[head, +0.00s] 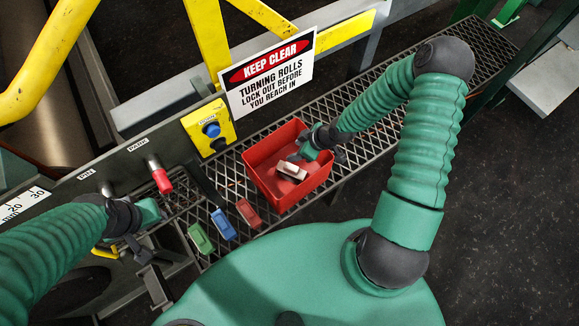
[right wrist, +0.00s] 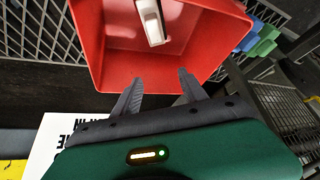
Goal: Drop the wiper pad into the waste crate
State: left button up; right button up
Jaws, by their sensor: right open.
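The red waste crate (head: 260,152) stands on the metal grating, and it fills the top of the right wrist view (right wrist: 215,55). The pale wiper pad (head: 291,170) is inside the crate's walls, clear of my fingers; it also shows in the right wrist view (right wrist: 150,22). I cannot tell whether it lies flat on the bottom. My right gripper (head: 309,150) is at the crate's far right side, with its fingers (right wrist: 158,88) apart and nothing between them. My left gripper (head: 122,220) is near the machine panel at the left; its fingers are too unclear to judge.
Green (head: 200,238), blue (head: 223,224) and red (head: 249,213) pieces lie on the grating (head: 370,105) left of the crate. A warning sign (head: 268,75) and a yellow button box (head: 209,127) stand behind. A red-handled lever (head: 160,178) sticks out at the left.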

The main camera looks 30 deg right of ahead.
jog(key=p+v, duration=0.4)
jog(key=v, duration=1.2)
jog(key=shift+a+r+p, duration=0.15)
jog(key=shift+a+p, duration=0.1)
jog(key=shift+p, duration=0.1)
jog(key=shift+s+a, duration=0.1)
jog(key=s+a+r+m+g+h, duration=0.2)
jog(key=s+a+r+m+h, duration=0.1)
jog(key=a+r+m, duration=0.4)
jog(key=shift+s+a+r+m+h, duration=0.35)
jog(key=shift+s+a+r, duration=0.3)
jog(key=shift+r, duration=1.15)
